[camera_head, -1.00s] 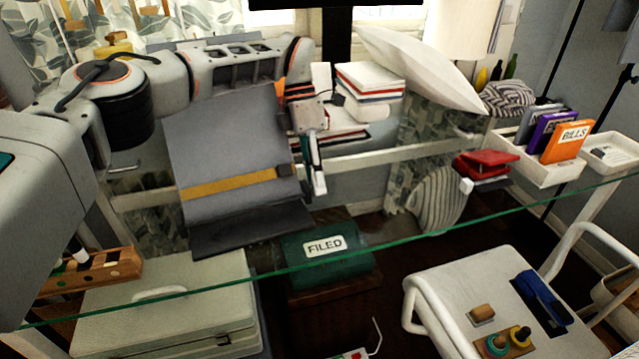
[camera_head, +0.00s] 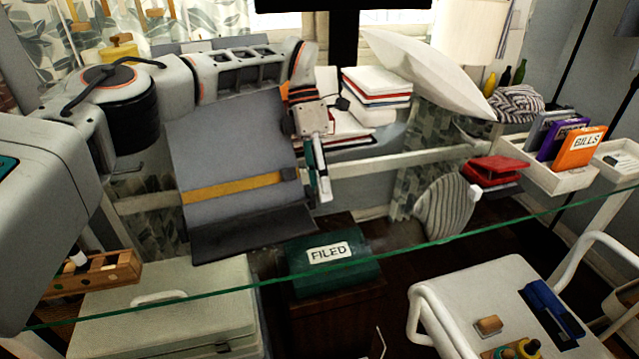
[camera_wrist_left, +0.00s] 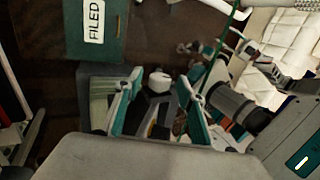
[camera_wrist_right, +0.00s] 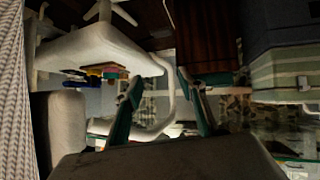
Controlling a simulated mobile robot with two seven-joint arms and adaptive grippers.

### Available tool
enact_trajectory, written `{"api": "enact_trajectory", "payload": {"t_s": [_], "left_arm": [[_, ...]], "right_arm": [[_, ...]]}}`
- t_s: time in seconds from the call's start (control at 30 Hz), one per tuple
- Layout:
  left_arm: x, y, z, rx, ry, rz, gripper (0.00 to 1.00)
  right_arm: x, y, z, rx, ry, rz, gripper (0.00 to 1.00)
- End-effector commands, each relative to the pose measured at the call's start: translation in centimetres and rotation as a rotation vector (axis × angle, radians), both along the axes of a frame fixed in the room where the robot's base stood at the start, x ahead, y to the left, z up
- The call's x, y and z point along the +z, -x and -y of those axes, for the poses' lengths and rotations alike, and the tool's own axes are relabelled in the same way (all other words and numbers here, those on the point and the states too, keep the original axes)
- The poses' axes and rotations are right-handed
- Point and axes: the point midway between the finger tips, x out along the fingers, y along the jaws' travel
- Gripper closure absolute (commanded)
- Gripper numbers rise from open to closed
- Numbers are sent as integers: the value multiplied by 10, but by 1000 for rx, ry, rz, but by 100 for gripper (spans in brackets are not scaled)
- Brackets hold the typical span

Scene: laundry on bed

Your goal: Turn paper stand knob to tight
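A tilted grey board with a yellow band and a dark lower ledge, apparently the paper stand (camera_head: 235,145), stands left of centre in the head view. A small dark piece (camera_head: 288,173) sits at the band's right end; I cannot tell if it is the knob. My left gripper (camera_head: 319,180) points down just right of the board. Its fingertips (camera_wrist_left: 160,98) are apart in the left wrist view, with no held object visible. My right gripper (camera_wrist_right: 163,92) is outside the head view; its fingers are apart and empty in its wrist view.
A green box labelled FILED (camera_head: 335,277) stands below the board. A glass edge (camera_head: 420,245) crosses the front. A white cart (camera_head: 450,290) is at right, and white trays (camera_head: 560,178) with folders stand behind it. Books (camera_head: 375,85) and a pillow (camera_head: 425,75) lie at the back.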

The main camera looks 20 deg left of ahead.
Motion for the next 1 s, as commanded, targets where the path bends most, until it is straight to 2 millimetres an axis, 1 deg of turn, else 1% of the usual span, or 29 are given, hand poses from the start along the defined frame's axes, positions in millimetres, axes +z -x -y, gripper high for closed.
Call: {"api": "enact_trajectory", "payload": {"t_s": [0.17,0.47,0.8,1.0], "left_arm": [[9,-4,-3,2,-1,2,61],[49,-19,-15,4,-1,4,61],[64,-25,-22,1,-3,-1,61],[67,-25,-22,-1,0,0,61]], "right_arm": [[-1,1,0,0,1,-2,60],[0,0,0,0,1,-1,60],[0,0,0,0,0,-1,60],[0,0,0,0,0,-1,60]]}}
